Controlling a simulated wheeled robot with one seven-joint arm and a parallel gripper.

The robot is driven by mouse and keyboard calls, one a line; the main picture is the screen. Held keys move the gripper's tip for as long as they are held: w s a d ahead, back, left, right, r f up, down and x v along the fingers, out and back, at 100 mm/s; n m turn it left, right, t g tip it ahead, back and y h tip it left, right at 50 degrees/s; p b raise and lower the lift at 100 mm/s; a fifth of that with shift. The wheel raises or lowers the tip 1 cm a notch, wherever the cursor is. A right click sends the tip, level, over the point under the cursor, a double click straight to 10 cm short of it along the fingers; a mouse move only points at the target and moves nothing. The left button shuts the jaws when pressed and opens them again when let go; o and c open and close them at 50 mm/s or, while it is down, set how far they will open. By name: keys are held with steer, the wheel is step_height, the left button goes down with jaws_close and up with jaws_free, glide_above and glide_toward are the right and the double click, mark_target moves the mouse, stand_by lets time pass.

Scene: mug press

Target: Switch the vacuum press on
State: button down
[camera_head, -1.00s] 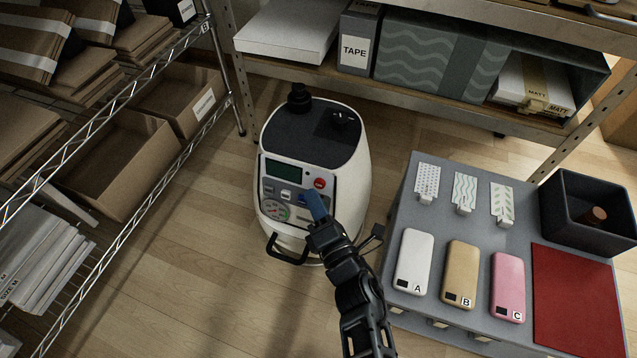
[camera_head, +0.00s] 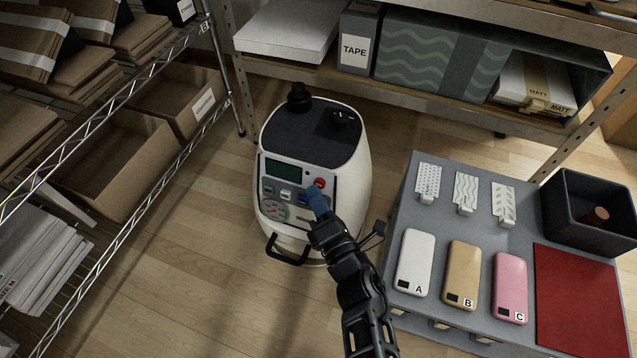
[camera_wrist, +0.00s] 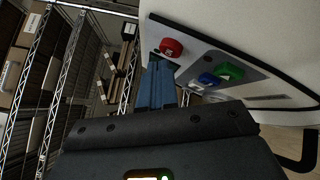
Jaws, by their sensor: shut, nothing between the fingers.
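The vacuum press (camera_head: 347,170) is a white rounded machine with a dark top, standing on the floor. Its front panel carries a dark screen (camera_head: 286,168), a red button (camera_head: 320,183), smaller buttons and a round dial (camera_head: 275,209). In the wrist view the red button (camera_wrist: 171,48) sits near the panel's edge, with a green button (camera_wrist: 230,72) and a blue button (camera_wrist: 207,79) to its right. My gripper (camera_head: 316,194) has its blue fingers shut and empty, tips just below the red button. The wrist view shows the fingertips (camera_wrist: 158,68) close under it; contact cannot be told.
A grey table (camera_head: 398,318) at right holds phone-like cases, pattern cards, a red sheet (camera_head: 580,300) and a dark bin (camera_head: 592,240). A wire rack (camera_head: 150,95) with cardboard boxes stands at left, a shelf (camera_head: 290,66) behind. Floor is clear left of the press.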

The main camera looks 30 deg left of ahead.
steer(key=shift+w+a+f+b, duration=0.15)
steer(key=shift+w+b, duration=0.15)
steer(key=shift+w, duration=0.1)
stand_by(0.4)
steer(key=shift+s, duration=0.1)
steer(key=shift+s+d+r, duration=0.15)
steer(key=shift+s, duration=0.25)
steer(key=shift+s+d+r, duration=0.1)
steer(key=shift+s, duration=0.3)
steer(key=s+d+r, duration=0.1)
steer(key=s, duration=0.4)
steer(key=shift+s+d+r+p, duration=0.2)
steer(key=shift+s+p, duration=0.1)
steer(key=shift+s, duration=0.05)
